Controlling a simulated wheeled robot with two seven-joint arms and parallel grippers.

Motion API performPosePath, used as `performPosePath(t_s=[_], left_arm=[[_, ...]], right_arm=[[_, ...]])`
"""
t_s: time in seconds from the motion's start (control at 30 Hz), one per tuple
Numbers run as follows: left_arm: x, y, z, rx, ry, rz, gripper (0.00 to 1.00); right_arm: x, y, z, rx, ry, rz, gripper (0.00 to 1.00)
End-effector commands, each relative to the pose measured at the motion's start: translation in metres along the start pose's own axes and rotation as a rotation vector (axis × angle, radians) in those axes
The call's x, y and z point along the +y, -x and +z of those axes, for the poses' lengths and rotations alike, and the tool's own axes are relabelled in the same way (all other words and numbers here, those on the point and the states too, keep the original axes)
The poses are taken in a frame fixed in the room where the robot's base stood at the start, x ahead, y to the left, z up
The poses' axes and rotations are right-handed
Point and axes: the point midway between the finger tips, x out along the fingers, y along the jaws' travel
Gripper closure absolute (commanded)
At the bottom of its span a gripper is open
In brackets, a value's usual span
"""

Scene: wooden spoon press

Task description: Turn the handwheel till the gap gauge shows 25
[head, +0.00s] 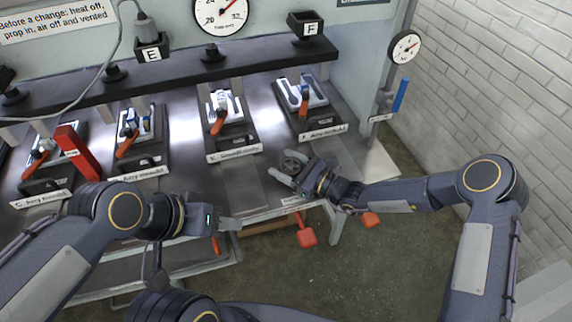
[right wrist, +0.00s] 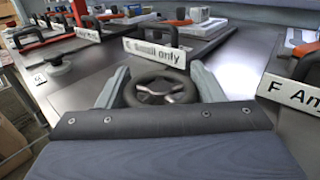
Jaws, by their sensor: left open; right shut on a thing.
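The handwheel (head: 293,162) is a small dark wheel at the front edge of the press table. It also shows in the right wrist view (right wrist: 160,91), between the two pale fingers. My right gripper (head: 284,171) is shut on the handwheel, a finger on each side. My left gripper (head: 234,224) is open and empty, in front of the table edge. A round white dial (head: 220,13) with a red needle stands at the top centre, cut by the frame. A second dial (head: 404,47) is at the upper right. I cannot read which is the gap gauge.
Several stations with orange-handled clamps stand on the metal table, including the one labelled E (head: 232,125) and the one labelled F (head: 305,104). A red block (head: 76,152) stands at the left. Orange-red parts (head: 307,236) hang below the front edge. A brick wall (head: 490,80) is at the right.

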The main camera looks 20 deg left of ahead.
Motion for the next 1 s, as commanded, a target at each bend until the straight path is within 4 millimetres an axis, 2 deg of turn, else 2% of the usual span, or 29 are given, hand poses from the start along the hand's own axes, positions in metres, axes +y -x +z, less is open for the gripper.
performPosePath(t_s=[0.27,0.8,1.0], left_arm=[[0.003,0.006,-0.003,0.000,0.000,0.000,0.56],[0.027,0.059,-0.030,0.000,0.000,0.000,0.56],[0.033,0.072,-0.036,0.000,0.000,0.000,0.56]], right_arm=[[0.000,0.000,0.002,0.011,-0.008,-0.219,0.62],[-0.007,0.003,0.004,0.034,-0.008,-0.739,0.62],[-0.009,0.006,0.001,0.041,-0.010,-0.927,0.62]])
